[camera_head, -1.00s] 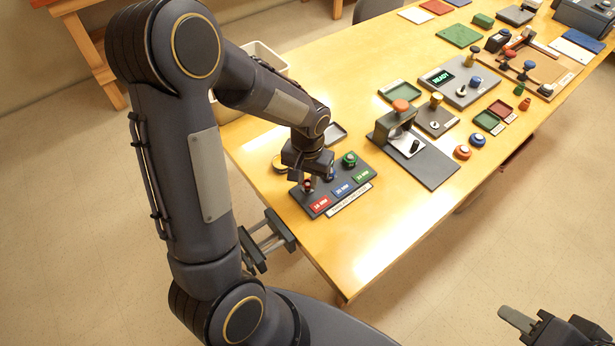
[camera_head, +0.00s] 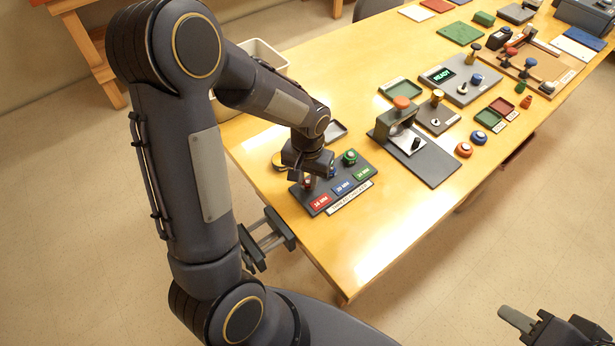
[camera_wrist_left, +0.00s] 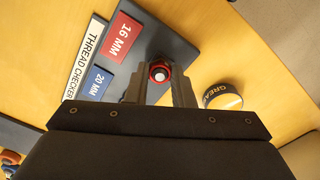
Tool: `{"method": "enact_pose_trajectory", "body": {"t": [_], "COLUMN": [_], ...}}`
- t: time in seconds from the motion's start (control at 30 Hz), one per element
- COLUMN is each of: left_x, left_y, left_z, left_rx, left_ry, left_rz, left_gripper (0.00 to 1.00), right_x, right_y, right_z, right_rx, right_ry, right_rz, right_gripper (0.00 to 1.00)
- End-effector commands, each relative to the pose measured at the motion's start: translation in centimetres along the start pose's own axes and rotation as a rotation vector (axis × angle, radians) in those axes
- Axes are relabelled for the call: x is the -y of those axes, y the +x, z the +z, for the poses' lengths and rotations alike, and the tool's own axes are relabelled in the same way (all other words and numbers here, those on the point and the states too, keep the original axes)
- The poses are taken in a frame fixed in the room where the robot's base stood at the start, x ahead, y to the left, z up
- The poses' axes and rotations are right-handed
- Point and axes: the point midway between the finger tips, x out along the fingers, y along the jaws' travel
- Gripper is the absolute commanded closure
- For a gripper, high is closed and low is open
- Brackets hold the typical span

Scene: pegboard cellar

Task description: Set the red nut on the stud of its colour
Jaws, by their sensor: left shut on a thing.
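My left gripper (camera_head: 308,180) is over the red end of the dark thread checker board (camera_head: 331,208). In the left wrist view its fingers (camera_wrist_left: 160,88) are shut on the red nut (camera_wrist_left: 159,71), a red ring with a pale round centre. The nut is over the board near the red 16 MM label (camera_wrist_left: 123,37); I cannot tell how far down it sits, and the stud below is hidden. A green-topped stud (camera_head: 349,157) stands at the board's far end, and the blue one is mostly hidden by the gripper. My right gripper (camera_head: 550,325) is off the table at the lower right.
A yellow grease tin (camera_wrist_left: 222,97) stands close beside the left gripper. A grey stand with an orange knob (camera_head: 401,103) is to the right of the board. The front table area is clear.

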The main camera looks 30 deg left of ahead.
Motion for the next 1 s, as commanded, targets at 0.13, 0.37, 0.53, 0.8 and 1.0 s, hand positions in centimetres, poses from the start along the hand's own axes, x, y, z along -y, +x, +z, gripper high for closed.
{"method": "enact_pose_trajectory", "body": {"t": [0.13, 0.37, 0.53, 0.8, 1.0], "left_x": [0.0, 0.0, 0.0, 0.01, 0.0], "left_y": [0.05, 0.42, 0.39, 0.38, 0.39], "left_z": [0.0, 0.0, 0.0, 0.0, 0.0], "left_rx": [0.0, 0.0, 0.0, 0.0, 0.0], "left_ry": [0.0, 0.0, 0.0, 0.0, 0.0], "left_rz": [0.0, 0.0, 0.0, 0.0, 0.0], "left_gripper": [0.93, 0.93, 0.93, 0.67, 0.53], "right_x": [-0.02, -0.19, -0.18, -0.18, -0.18], "right_y": [0.04, 0.41, 0.4, 0.39, 0.39], "right_z": [0.02, 0.21, 0.2, 0.2, 0.2], "right_rx": [0.0, 0.0, 0.0, 0.0, 0.0], "right_ry": [0.0, 0.0, 0.0, 0.0, 0.0], "right_rz": [0.0, 0.0, 0.0, 0.0, 0.0], "right_gripper": [0.64, 0.64, 0.64, 0.64, 0.64]}}
